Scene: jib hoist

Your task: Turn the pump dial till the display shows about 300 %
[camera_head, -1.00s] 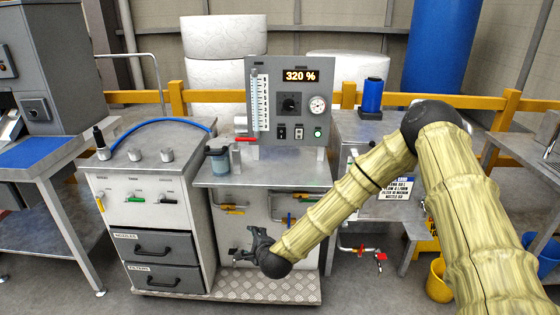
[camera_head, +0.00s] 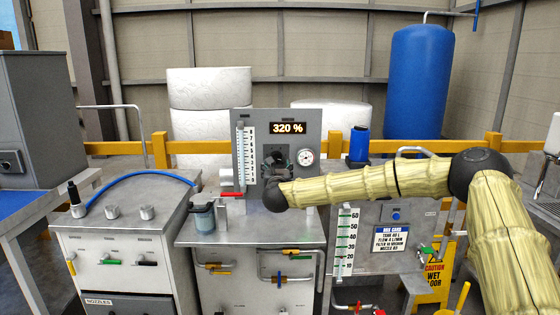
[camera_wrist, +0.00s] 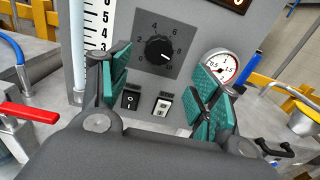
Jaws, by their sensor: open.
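The grey pump panel (camera_head: 315,130) faces me with its display (camera_head: 288,128) reading 320 %. The black dial (camera_wrist: 159,48) sits on a dark square plate with a number scale in the wrist view. Its white mark points right, near the 8. My gripper (camera_wrist: 163,66) is open, with one teal pad to the left and one to the right of the dial. The pads do not appear to touch the dial. In the head view my gripper (camera_head: 278,166) is in front of the panel and hides much of the dial.
A round gauge (camera_wrist: 221,66) is right of the dial, close to the right pad. Two switches, a black one (camera_wrist: 131,97) and a pale one (camera_wrist: 162,104), are below the dial. A scaled tube (camera_head: 240,157) and red lever (camera_head: 232,195) are on the left.

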